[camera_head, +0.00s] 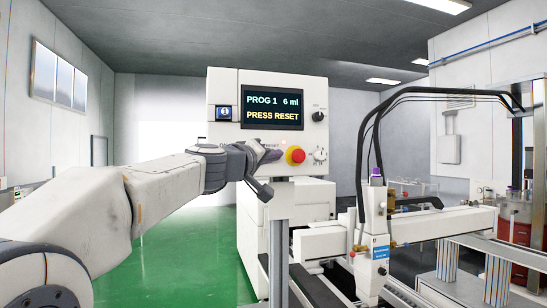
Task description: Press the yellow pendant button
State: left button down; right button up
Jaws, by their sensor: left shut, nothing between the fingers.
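The white control panel (228,86) stands ahead, with a dark display (272,107) reading "PROG 1 6 mi" and "PRESS RESET". I cannot make out a separate yellow button. My left gripper (275,157) covers the panel's lower left part, just under a partly hidden "RESET" label. The gripper is shut and empty, its tip in front of the panel face. I cannot tell whether it touches. A red mushroom button (297,155) with a yellowish collar is just right of the tip. My right gripper is not in view.
A black knob (318,116) and a pale dial (320,155) are on the panel's right side. A white machine head (376,240) with black hoses stands at the right over the conveyor frame. The green floor (190,262) at left is clear.

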pick_arm(q)
jog(key=shift+w, duration=0.1)
dwell(0.3)
jog(key=shift+w+a, duration=0.15)
jog(key=shift+w, duration=0.15)
jog(key=shift+w+a, duration=0.15)
jog(key=shift+w, duration=0.3)
dwell(0.7)
jog(key=shift+s, duration=0.1)
jog(key=shift+s+d+b, duration=0.3)
jog(key=shift+s+b, duration=0.1)
jog(key=shift+s, duration=0.3)
jog(key=shift+s, duration=0.1)
jog(key=s, duration=0.1)
jog(key=s+d, duration=0.1)
jog(key=s, duration=0.1)
jog(key=s+b, duration=0.1)
jog(key=shift+s+d, duration=0.3)
